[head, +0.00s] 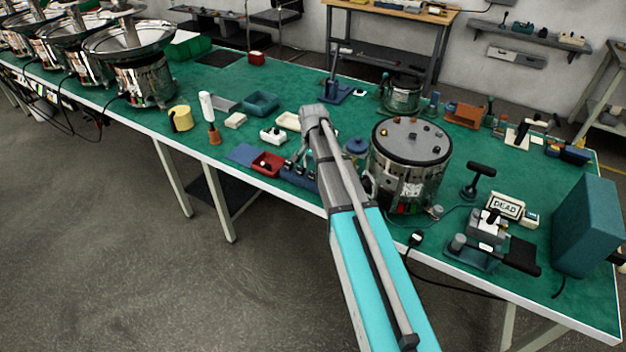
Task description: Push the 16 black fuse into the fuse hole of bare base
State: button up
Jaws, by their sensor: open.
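My gripper (297,164) is open, low over the green bench near its front edge. It is just right of a small red tray (279,172), which holds something small and pale with dark spots; I cannot tell whether a black fuse is among it. A small white piece with dark marks (271,137) lies behind the tray, left of my gripper; it may be the bare base, but its hole cannot be made out. A dark blue block (300,181) lies under and beside my gripper, partly hidden by it. No black fuse can be picked out for sure.
A large metal drum (408,175) stands close to the right of my arm. A blue mat (243,154), a teal tray (262,103), a cream tray (288,121) and a white-and-orange tool (209,117) lie to the left.

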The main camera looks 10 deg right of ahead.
aim_at(313, 172)
jog(key=shift+f+b, duration=1.55)
jog(key=shift+f, duration=0.3)
jog(key=c, duration=0.5)
